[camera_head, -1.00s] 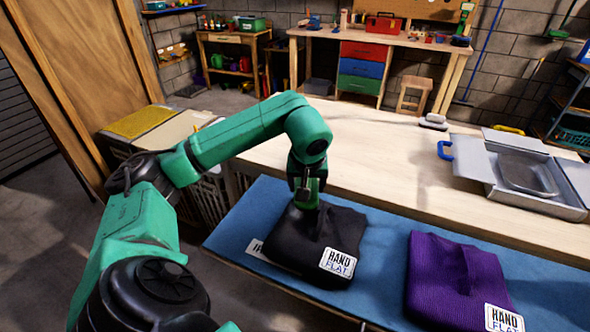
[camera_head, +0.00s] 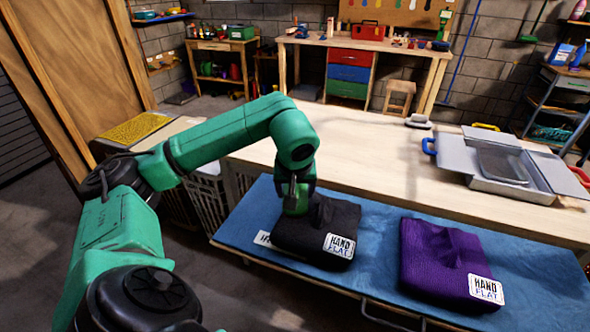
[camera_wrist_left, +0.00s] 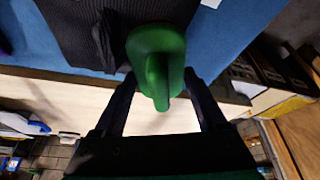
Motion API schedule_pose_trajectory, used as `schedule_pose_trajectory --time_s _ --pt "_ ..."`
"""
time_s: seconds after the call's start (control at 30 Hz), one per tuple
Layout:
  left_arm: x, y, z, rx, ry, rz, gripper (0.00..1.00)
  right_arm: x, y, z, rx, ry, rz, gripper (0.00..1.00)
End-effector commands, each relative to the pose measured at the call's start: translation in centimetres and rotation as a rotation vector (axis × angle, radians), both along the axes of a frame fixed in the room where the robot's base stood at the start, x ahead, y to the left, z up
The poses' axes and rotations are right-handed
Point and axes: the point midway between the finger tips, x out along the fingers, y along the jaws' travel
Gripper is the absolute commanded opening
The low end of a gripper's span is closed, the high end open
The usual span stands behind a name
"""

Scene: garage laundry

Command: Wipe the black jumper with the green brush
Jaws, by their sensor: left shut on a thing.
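The black jumper (camera_head: 325,222) lies folded on the blue mat (camera_head: 375,252), with a white "HAND FLAT" label at its front right corner. It also shows in the left wrist view (camera_wrist_left: 72,32). My left gripper (camera_head: 298,188) is shut on the green brush (camera_wrist_left: 157,58), at the left part of the jumper in the head view. The brush points down at the cloth. Its bristles are hidden, so I cannot tell whether they touch. My right gripper is not in view.
A folded purple jumper (camera_head: 440,250) with a similar label lies to the right on the mat. Behind is a pale wooden bench top (camera_head: 375,165), bearing an open grey case (camera_head: 480,160). A crate (camera_head: 205,200) stands left of the mat. The bench middle is clear.

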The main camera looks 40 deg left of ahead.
Motion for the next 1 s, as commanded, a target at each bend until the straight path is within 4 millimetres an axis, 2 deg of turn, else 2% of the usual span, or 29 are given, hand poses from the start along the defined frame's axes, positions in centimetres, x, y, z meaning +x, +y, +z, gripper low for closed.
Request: schedule_pose_trajectory --time_s 0.03,0.53,1.0 --pt "-0.2 0.0 0.7 0.001 0.003 0.001 0.3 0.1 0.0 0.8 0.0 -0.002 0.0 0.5" --pt "-1.1 0.0 5.0 0.0 0.004 0.014 0.3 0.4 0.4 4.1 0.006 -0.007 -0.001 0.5" --pt "-1.3 0.0 5.3 0.0 0.004 0.017 0.3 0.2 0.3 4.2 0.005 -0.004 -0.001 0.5"
